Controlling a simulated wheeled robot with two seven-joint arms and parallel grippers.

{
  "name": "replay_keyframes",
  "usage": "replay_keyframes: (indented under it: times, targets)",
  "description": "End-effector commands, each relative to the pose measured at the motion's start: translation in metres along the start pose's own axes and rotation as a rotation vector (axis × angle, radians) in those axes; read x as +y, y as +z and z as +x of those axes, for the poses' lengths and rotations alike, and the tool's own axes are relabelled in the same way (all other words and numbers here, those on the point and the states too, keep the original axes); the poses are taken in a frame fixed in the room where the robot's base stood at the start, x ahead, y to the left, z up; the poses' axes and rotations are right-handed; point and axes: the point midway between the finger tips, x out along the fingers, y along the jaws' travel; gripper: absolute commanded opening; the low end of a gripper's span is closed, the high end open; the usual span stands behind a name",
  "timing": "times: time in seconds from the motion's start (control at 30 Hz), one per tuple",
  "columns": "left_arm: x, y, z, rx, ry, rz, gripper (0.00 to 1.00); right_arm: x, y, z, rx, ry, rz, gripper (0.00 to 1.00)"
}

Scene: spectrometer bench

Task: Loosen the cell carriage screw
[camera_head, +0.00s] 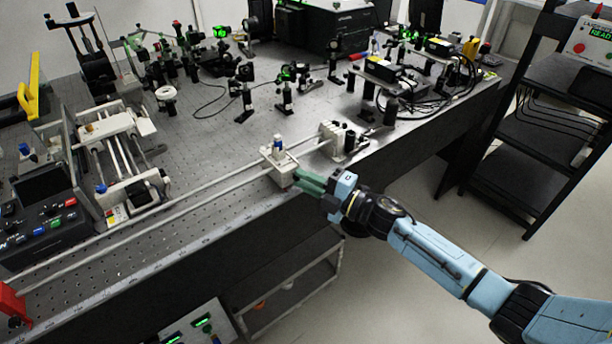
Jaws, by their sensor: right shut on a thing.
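The cell carriage (279,165) is a small white block on the long rail (215,189) along the bench's front edge. A blue-topped part (278,141) stands up from it. My right gripper (300,178) reaches in from the right with greenish fingers at the carriage's front right side. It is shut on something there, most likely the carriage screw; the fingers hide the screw. My left gripper is not in view.
A white end block (335,141) with dark parts stands right of the carriage. A control box (40,215) with coloured switches sits at the left. Several optical mounts fill the back of the bench (215,150). A black shelf rack (540,125) stands at the right.

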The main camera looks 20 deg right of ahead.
Motion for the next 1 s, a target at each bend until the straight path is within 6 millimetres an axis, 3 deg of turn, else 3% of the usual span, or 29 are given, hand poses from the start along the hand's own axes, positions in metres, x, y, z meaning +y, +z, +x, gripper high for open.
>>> replay_keyframes:
  times: [0.6, 1.0]
  targets:
    - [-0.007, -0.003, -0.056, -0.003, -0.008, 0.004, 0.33, 0.009, -0.002, 0.001, 0.0, -0.216, -0.518, 0.0]
    - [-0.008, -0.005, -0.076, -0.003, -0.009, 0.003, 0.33, 0.009, -0.003, 0.001, 0.0, -0.295, -0.709, 0.0]
